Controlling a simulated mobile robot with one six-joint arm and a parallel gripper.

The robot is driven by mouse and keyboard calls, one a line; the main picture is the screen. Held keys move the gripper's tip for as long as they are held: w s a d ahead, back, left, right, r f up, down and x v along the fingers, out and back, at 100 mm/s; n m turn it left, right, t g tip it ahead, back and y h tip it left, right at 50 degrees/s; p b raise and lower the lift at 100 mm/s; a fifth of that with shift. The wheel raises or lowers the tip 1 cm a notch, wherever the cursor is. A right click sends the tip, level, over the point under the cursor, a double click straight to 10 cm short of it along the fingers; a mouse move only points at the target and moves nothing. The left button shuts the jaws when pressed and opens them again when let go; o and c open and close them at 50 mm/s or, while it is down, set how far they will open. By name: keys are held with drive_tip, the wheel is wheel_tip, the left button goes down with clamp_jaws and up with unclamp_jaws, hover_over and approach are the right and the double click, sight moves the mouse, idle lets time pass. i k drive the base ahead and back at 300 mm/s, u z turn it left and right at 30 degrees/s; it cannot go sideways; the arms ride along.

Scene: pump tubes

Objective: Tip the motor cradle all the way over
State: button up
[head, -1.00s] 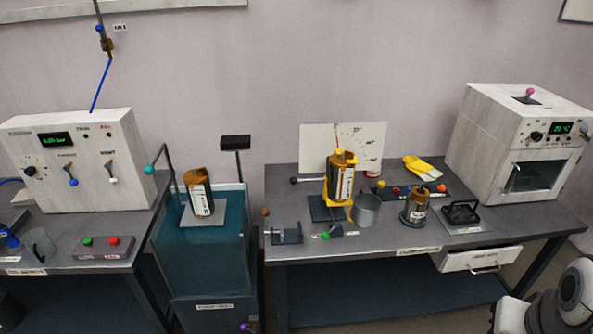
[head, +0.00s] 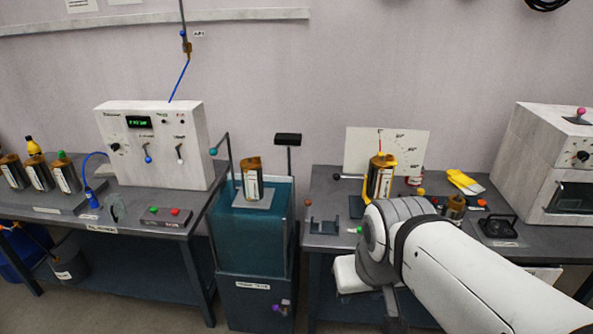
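On the right bench, a brown-gold motor can with a white label (head: 378,182) stands upright in the yellow motor cradle (head: 386,160). A white board with angle marks (head: 408,144) stands behind it. A rod with a black knob (head: 337,177) sticks out to the left of the cradle, and a yellow knob (head: 421,191) shows to its right. My white arm reaches in from the lower right, and its grey joint hides the bench front just below the cradle. My gripper's fingers cannot be made out.
A dark bracket (head: 323,227) stands at the bench's front left. A black clamp-like tool (head: 499,227), a yellow glove (head: 464,181) and a white oven (head: 546,165) are to the right. A blue tank (head: 250,237) stands between the benches, with another can above it.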

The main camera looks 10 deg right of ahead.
sight(336, 176)
drive_tip(key=u, duration=0.05)
drive_tip(key=i, duration=1)
drive_tip(key=u, duration=0.05)
